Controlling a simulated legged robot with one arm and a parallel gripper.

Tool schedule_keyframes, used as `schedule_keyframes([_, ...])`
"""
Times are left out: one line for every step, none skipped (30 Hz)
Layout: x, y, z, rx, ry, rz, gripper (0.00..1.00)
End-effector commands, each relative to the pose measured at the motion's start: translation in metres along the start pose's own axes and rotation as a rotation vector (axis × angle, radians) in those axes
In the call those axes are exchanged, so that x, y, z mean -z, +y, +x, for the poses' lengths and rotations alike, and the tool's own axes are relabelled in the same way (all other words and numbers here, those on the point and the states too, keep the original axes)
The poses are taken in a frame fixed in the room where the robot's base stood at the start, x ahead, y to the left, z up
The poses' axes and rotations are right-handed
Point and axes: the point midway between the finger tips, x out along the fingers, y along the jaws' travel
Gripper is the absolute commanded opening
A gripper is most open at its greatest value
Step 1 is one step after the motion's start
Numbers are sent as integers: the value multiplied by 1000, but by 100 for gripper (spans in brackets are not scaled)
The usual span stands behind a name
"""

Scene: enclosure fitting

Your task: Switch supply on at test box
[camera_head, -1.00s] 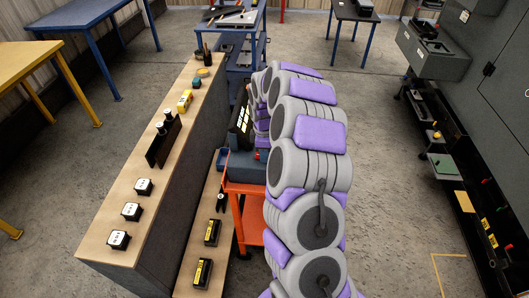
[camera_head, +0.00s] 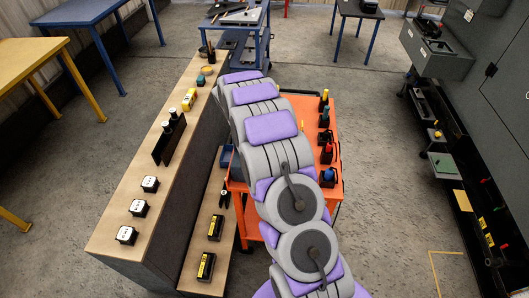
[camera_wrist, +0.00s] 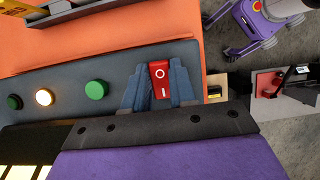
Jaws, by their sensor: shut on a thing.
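In the wrist view, the dark grey-blue top of the test box (camera_wrist: 65,70) shows with a red rocker switch (camera_wrist: 159,72) marked O and I. My gripper (camera_wrist: 158,90) has its blue-grey fingers on either side of the switch, shut on it. Left of it are a green button (camera_wrist: 97,90), a glowing pale lamp (camera_wrist: 44,97) and a dark button (camera_wrist: 14,102). I cannot tell which way the rocker is tipped.
An orange cart (camera_head: 333,184) carries several coloured-top tools along its right edge. A long wooden bench (camera_head: 165,185) with several small boxes runs along its left. Grey cabinets (camera_head: 500,65) stand at the right. The floor between cart and cabinets is clear.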

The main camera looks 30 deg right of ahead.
Motion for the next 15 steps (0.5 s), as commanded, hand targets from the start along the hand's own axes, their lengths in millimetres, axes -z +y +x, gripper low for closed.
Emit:
schedule_keyframes([1,2,-2,-7,3,1,0])
schedule_keyframes([1,2,-2,-7,3,1,27])
schedule_keyframes([1,2,-2,-7,3,0,31])
schedule_keyframes([1,2,-2,-6,3,0,34])
schedule_keyframes([1,2,-2,-6,3,0,37])
schedule_keyframes([0,2,-2,-5,3,0,41])
schedule_keyframes([0,1,-1,-5,3,0,44])
schedule_keyframes([0,1,-1,-5,3,0,46])
schedule_keyframes([0,1,-1,-4,3,0,50])
schedule_keyframes([0,1,-1,-4,3,0,51])
schedule_keyframes([0,1,-1,-4,3,0,51])
schedule_keyframes([0,1,-1,-4,2,0,51])
schedule_keyframes([0,1,-1,-4,2,0,51])
schedule_keyframes([0,1,-1,-3,2,0,51])
schedule_keyframes([0,1,-1,-3,2,0,51])
